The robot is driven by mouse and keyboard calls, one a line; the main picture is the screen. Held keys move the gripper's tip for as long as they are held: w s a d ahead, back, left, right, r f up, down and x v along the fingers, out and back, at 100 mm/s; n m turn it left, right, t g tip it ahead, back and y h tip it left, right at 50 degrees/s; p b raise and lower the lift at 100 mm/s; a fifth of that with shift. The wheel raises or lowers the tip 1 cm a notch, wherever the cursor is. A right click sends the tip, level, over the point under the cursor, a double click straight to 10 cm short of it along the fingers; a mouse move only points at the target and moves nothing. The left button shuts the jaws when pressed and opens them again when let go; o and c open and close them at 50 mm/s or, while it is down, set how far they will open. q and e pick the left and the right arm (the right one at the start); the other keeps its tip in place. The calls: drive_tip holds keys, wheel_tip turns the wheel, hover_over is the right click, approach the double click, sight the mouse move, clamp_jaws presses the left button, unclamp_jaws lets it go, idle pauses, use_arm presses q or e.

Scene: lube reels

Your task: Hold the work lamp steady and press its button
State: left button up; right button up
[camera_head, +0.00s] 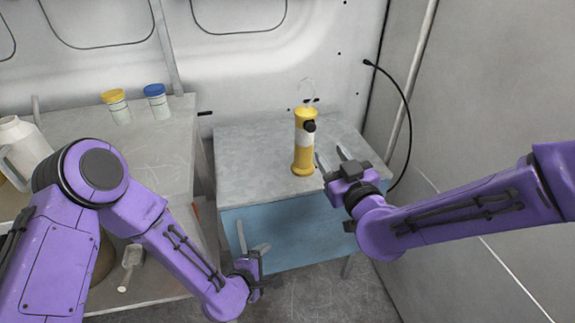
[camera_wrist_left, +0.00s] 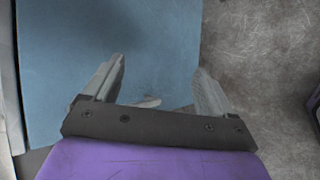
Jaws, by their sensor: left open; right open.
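The yellow work lamp (camera_head: 303,154) stands upright on the small metal table (camera_head: 243,165), with a wire hook on top and a black round part, which may be its button, on its upper right side. My right gripper (camera_head: 331,160) is open just right of the lamp, its fingers pointing toward it; I see no clear contact. My left gripper (camera_head: 252,236) is open and empty, low in front of the table's blue front panel. In the left wrist view its open fingers (camera_wrist_left: 155,85) face the blue panel (camera_wrist_left: 160,45), and the lamp is out of that view.
A workbench (camera_head: 150,150) at left holds a yellow-lidded jar (camera_head: 116,107), a blue-lidded jar (camera_head: 158,103) and a white jug (camera_head: 22,143). A scoop (camera_head: 131,262) lies on a lower surface. A black cable (camera_head: 408,115) hangs right of the table. The table's left part is clear.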

use_arm(q)
drive_tip(key=w+d+r+n+t+h, duration=0.2)
drive_tip(key=w+d+r+n, duration=0.1)
drive_tip(key=w+r, duration=0.3)
drive_tip(key=w+d+r+n+t+h, duration=0.15)
drive_tip(key=w+d+r, duration=0.25)
drive_tip(key=r, duration=0.4)
drive_tip(key=n+t, duration=0.3)
drive_tip(key=n, duration=0.6)
approach(300, 148)
drive_tip(key=shift+x, duration=0.9)
drive_tip(key=x, duration=1)
drive_tip(key=shift+w+d, duration=0.15)
drive_tip(key=shift+w, duration=0.1)
drive_tip(key=c, duration=1.3)
drive_tip(key=shift+c, duration=1.1)
use_arm(e)
drive_tip(key=shift+c, duration=1.2)
clamp_jaws()
